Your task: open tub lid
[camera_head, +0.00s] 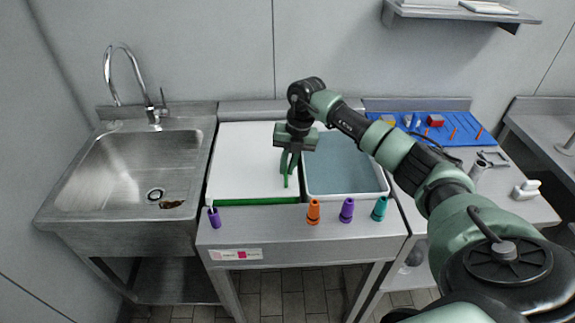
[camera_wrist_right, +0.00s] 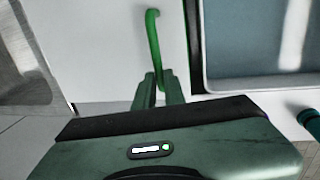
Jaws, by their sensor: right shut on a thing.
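A flat white lid (camera_head: 240,150) covers the left part of the counter between the sink and the open tub. A green strip (camera_head: 245,201) runs along its front edge. A thin green handle (camera_wrist_right: 153,38) stands at the lid's right side in the wrist view, and its end shows below my fingers in the head view. My right gripper (camera_head: 289,168) is shut on the green handle; its fingers also show in the wrist view (camera_wrist_right: 158,88). The tub (camera_head: 345,194) on the right is open and grey-blue inside. My left gripper is not in view.
Orange (camera_head: 313,212), purple (camera_head: 347,210) and teal (camera_head: 380,209) cones stand along the counter's front edge. Another purple cone (camera_head: 214,218) is at the left front corner. A steel sink (camera_head: 130,170) lies left. A blue mat (camera_head: 430,127) with small items lies behind my right arm.

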